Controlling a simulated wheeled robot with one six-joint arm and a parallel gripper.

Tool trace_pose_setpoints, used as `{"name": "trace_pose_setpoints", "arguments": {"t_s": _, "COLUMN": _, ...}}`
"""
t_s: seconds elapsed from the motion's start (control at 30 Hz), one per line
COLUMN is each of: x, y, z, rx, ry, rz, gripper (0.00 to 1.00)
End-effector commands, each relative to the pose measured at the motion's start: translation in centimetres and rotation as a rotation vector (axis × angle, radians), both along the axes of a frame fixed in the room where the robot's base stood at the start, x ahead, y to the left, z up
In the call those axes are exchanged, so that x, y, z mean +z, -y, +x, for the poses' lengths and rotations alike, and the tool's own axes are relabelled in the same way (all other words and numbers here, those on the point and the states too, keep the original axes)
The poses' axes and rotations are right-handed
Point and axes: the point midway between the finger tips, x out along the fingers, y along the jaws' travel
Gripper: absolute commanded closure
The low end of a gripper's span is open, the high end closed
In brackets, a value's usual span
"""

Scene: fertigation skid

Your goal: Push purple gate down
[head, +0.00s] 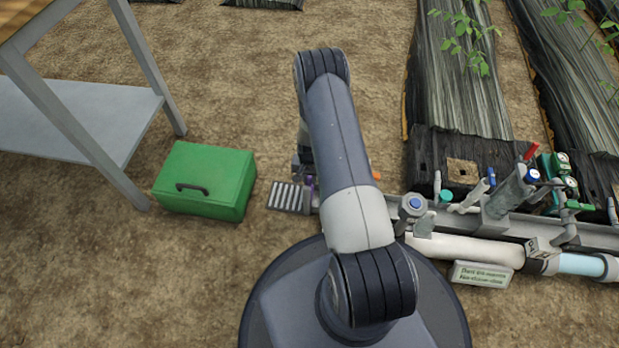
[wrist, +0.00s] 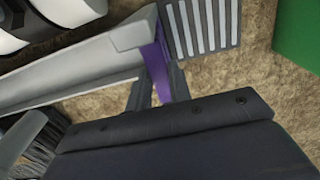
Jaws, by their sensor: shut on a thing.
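The purple gate (wrist: 155,64) is a narrow upright plate at the end of the grey channel (wrist: 85,72) in the wrist view. My gripper (wrist: 158,88) has one finger on each side of it and is shut on it. The lower part of the gate passes between the fingers; its far end is hard to make out. In the head view only a small purple bit of the gate (head: 309,183) shows beside my arm. My arm hides the gripper there.
A slotted grate (wrist: 205,24) lies beside the gate. A green box (head: 205,180) stands to the left, near a grey table (head: 75,120). Pipes, valves and a small sign (head: 482,274) run along the channel to the right. Bare soil lies in front of the box.

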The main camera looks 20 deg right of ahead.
Motion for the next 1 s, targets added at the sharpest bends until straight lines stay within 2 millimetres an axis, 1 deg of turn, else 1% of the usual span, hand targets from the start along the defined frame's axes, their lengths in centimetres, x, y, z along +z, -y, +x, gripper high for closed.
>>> {"name": "trace_pose_setpoints", "arguments": {"t_s": 0.03, "x": -0.3, "y": 0.0, "z": 0.0, "rx": 0.0, "ry": 0.002, "rz": 0.0, "gripper": 1.0}}
{"name": "trace_pose_setpoints", "arguments": {"t_s": 0.17, "x": -0.4, "y": 0.0, "z": 0.0, "rx": 0.0, "ry": 0.002, "rz": 0.0, "gripper": 1.0}}
{"name": "trace_pose_setpoints", "arguments": {"t_s": 0.2, "x": -0.4, "y": 0.0, "z": 0.0, "rx": 0.0, "ry": 0.002, "rz": 0.0, "gripper": 0.8}}
{"name": "trace_pose_setpoints", "arguments": {"t_s": 0.47, "x": -0.3, "y": 0.0, "z": 0.0, "rx": 0.0, "ry": 0.002, "rz": 0.0, "gripper": 0.58}}
{"name": "trace_pose_setpoints", "arguments": {"t_s": 0.67, "x": -0.2, "y": 0.0, "z": 0.0, "rx": 0.0, "ry": 0.002, "rz": 0.0, "gripper": 0.58}}
{"name": "trace_pose_setpoints", "arguments": {"t_s": 0.77, "x": 0.3, "y": 0.0, "z": 0.0, "rx": 0.0, "ry": 0.002, "rz": 0.0, "gripper": 0.58}}
{"name": "trace_pose_setpoints", "arguments": {"t_s": 0.87, "x": 1.7, "y": 0.0, "z": 0.1, "rx": 0.0, "ry": 0.004, "rz": -0.001, "gripper": 0.58}}
{"name": "trace_pose_setpoints", "arguments": {"t_s": 1.0, "x": 4.6, "y": 0.0, "z": 0.1, "rx": 0.0, "ry": 0.005, "rz": -0.001, "gripper": 0.58}}
